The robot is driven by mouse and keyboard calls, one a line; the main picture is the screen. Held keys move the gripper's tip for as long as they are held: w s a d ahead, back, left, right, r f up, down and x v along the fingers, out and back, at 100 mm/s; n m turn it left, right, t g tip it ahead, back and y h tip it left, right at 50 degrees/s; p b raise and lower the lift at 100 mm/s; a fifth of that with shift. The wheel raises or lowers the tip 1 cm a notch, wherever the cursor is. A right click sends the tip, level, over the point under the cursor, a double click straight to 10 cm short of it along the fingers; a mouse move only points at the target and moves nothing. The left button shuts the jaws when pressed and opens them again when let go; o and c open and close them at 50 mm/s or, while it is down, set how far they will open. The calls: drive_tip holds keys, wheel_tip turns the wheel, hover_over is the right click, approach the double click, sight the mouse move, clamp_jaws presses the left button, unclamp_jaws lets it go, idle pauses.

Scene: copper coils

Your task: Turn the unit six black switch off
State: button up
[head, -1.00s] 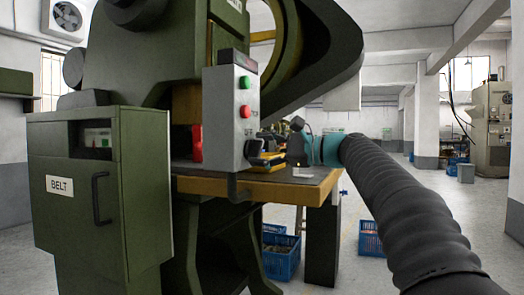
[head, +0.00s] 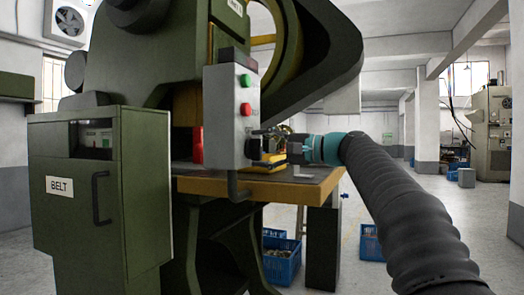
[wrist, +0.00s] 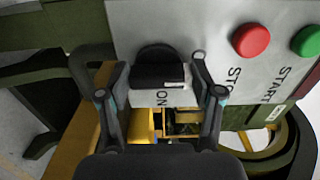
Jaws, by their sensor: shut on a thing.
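The black switch (wrist: 158,68) is a round knob on the grey control panel (wrist: 205,25) of the green press. Its white mark sits beside the word ON in the wrist view. My gripper (wrist: 157,72) has one finger on each side of the knob and is shut on it. In the head view my gripper (head: 277,137) reaches the panel's right side from my arm; the switch (head: 252,148) is partly visible there. The unit number is not readable.
A red stop button (wrist: 250,40) and a green start button (wrist: 308,41) are on the same panel. A wooden-edged worktable (head: 260,189) lies below. A green BELT cabinet (head: 75,215) stands left. Blue crates (head: 282,265) are on the floor, with open floor to the right.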

idle(0.4)
drive_tip(key=o, duration=1.1)
drive_tip(key=shift+o, duration=0.2)
drive_tip(key=v, duration=1.2)
drive_tip(key=shift+w+r, duration=0.1)
